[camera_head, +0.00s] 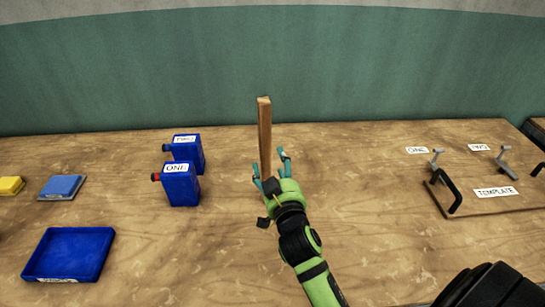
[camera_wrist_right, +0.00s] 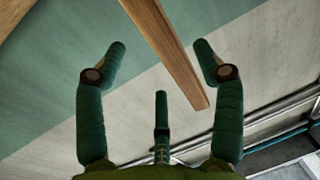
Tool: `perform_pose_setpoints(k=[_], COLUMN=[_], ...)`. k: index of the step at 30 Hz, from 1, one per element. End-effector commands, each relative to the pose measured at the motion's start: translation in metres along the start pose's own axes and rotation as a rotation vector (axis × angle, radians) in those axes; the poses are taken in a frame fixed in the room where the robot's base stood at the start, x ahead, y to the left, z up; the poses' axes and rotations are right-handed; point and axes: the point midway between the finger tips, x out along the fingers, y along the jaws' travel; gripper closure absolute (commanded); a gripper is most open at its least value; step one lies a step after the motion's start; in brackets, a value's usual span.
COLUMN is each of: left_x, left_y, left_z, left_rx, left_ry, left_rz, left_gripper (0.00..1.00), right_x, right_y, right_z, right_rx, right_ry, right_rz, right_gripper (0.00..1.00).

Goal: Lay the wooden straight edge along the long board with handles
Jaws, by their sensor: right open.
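The wooden straight edge (camera_head: 264,132) stands upright on the table, left of the middle in the head view. My right gripper (camera_head: 271,164) is open around or just in front of its lower part; I cannot tell whether a finger touches it. In the right wrist view the straight edge (camera_wrist_right: 172,52) runs from the top edge into the gap between the open fingers (camera_wrist_right: 160,62), nearer the right finger. The long board (camera_head: 474,206) lies flat at the right, marked TEMPLATE, with a black handle (camera_head: 452,194). My left gripper is not in view.
Two blue containers, ONE (camera_head: 181,190) and TWO (camera_head: 190,155), stand left of my gripper. A blue tray (camera_head: 28,268), a blue block (camera_head: 62,185) and a yellow block (camera_head: 10,185) lie farther left. Grey levers (camera_head: 436,160) rise by the board. The table between gripper and board is clear.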

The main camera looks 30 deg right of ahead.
Motion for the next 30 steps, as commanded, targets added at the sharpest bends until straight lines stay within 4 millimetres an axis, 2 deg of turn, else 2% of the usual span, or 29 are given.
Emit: perform_pose_setpoints(k=[8,14,18,27,29,30], left_x=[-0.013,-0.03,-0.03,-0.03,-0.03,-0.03], left_y=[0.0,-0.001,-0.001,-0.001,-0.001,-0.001], left_z=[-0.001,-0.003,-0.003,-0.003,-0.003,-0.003], left_rx=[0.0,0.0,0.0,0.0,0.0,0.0], left_ry=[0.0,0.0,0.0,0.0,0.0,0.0], left_rz=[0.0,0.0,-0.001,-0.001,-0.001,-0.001], left_gripper=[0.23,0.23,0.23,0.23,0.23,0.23], right_x=[0.025,0.053,0.068,0.071,0.071,0.071], right_y=[0.0,0.002,0.001,0.001,0.001,0.001], right_z=[-0.005,-0.012,-0.008,-0.006,-0.006,-0.006], right_rx=[0.037,0.034,0.035,0.036,0.036,0.036], right_ry=[0.001,0.001,0.0,-0.001,-0.001,-0.001], right_rz=[-0.001,0.0,-0.001,-0.001,-0.001,-0.001], right_gripper=[0.31,0.31,0.31,0.31,0.55,0.71])
